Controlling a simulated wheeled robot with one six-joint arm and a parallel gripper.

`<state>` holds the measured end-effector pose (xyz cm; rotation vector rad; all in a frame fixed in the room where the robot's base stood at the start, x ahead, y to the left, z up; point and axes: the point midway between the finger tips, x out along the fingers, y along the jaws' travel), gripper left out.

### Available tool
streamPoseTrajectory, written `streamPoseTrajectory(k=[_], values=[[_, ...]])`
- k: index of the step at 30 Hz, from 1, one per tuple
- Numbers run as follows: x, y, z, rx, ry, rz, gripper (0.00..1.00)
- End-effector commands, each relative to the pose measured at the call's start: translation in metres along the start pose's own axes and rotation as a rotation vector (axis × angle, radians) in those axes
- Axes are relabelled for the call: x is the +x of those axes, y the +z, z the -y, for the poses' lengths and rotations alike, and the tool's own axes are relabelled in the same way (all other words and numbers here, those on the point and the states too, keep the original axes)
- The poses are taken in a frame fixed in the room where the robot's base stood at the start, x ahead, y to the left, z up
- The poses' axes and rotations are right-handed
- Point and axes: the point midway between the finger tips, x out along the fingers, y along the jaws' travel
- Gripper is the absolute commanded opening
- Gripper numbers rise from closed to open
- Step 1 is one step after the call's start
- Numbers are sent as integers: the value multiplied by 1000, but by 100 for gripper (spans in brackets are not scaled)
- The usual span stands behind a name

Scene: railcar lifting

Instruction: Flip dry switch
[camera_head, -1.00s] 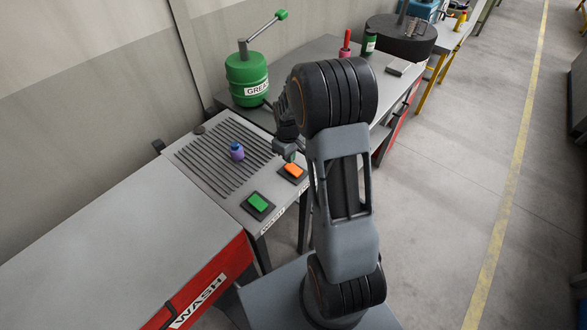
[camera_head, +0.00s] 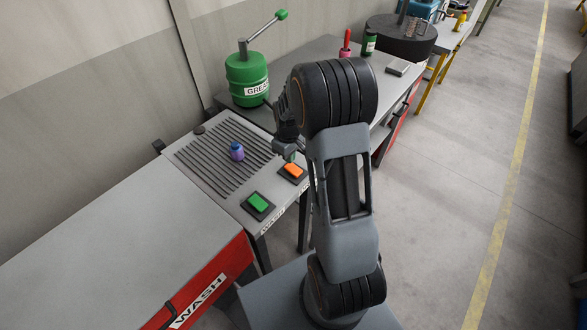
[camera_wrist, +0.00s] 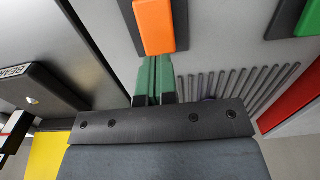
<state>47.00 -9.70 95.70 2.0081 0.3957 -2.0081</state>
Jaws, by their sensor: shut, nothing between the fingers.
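Two rocker switches in dark frames sit on the front edge of a grey slotted table: an orange switch (camera_head: 293,170) and a green switch (camera_head: 258,202). I cannot read which is the dry one. My gripper (camera_head: 290,157) is at the far side of the orange switch, partly hidden by my arm. In the wrist view, the green fingers of my gripper (camera_wrist: 154,78) are together and empty. Their tips are right by the near edge of the orange switch (camera_wrist: 154,25); I cannot tell whether they touch. The green switch (camera_wrist: 309,18) is at the upper right there.
A purple-blue bottle (camera_head: 237,151) stands on the slotted table (camera_head: 190,178). A red-fronted bench marked WASH (camera_head: 110,255) adjoins at left. A green grease drum (camera_head: 247,80) stands on the bench behind. The floor at right (camera_head: 450,190) is clear.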

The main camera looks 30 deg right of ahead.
Motion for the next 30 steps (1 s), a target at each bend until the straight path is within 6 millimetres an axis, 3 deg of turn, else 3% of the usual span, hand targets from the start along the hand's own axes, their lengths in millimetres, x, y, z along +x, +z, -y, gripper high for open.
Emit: streamPoseTrajectory(k=[30], values=[[13, 0, 0, 0, 0, 0, 0]])
